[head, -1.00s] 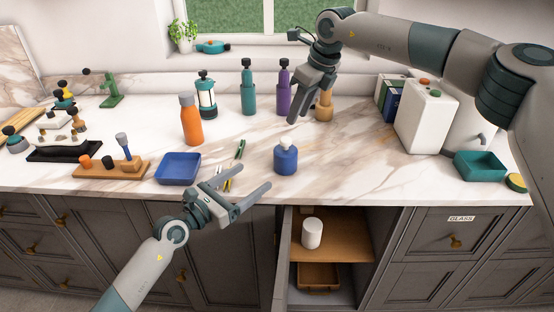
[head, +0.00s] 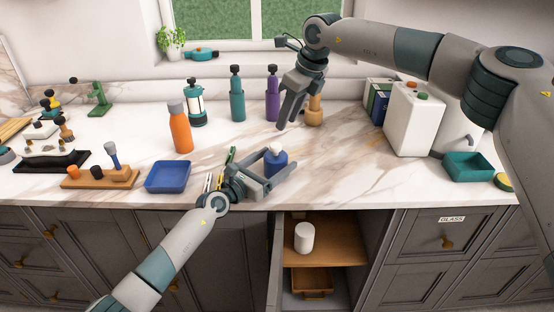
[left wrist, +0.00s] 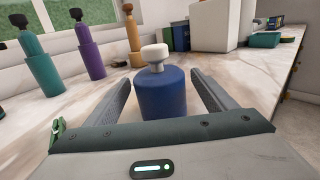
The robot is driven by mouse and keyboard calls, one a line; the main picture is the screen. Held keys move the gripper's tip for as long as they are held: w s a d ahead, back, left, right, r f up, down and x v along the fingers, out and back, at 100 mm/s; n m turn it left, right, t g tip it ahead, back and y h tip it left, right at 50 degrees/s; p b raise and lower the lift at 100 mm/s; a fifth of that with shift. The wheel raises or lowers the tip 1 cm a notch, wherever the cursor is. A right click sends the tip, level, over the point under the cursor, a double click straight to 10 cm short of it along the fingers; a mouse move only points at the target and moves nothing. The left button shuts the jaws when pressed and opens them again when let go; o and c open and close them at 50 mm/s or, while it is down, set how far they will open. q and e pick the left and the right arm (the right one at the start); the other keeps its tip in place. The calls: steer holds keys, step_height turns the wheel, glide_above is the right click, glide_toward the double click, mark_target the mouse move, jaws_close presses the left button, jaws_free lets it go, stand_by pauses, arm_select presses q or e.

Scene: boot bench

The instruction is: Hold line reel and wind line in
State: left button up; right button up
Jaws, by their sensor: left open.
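The likely line reel is a squat blue cylinder (head: 277,163) with a white knob on top, standing upright near the counter's front edge. It also shows in the left wrist view (left wrist: 162,96). My left gripper (head: 280,166) is open, low at the reel, with one finger on each side of it. The wrist view shows gaps between the fingers and the blue body. My right gripper (head: 290,122) points down above the counter, behind the reel and higher. Whether its fingers are apart is unclear. No line is visible.
A blue tray (head: 168,188) and an orange bottle (head: 180,131) stand left of the reel. Teal (head: 237,104) and purple (head: 272,100) bottles and a wooden item (head: 314,111) are behind. A cupboard below is open, with a white cylinder (head: 304,237). Counter right of the reel is clear.

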arm_select(q)
steer(key=shift+w+d, duration=0.4)
steer(key=shift+w, duration=0.15)
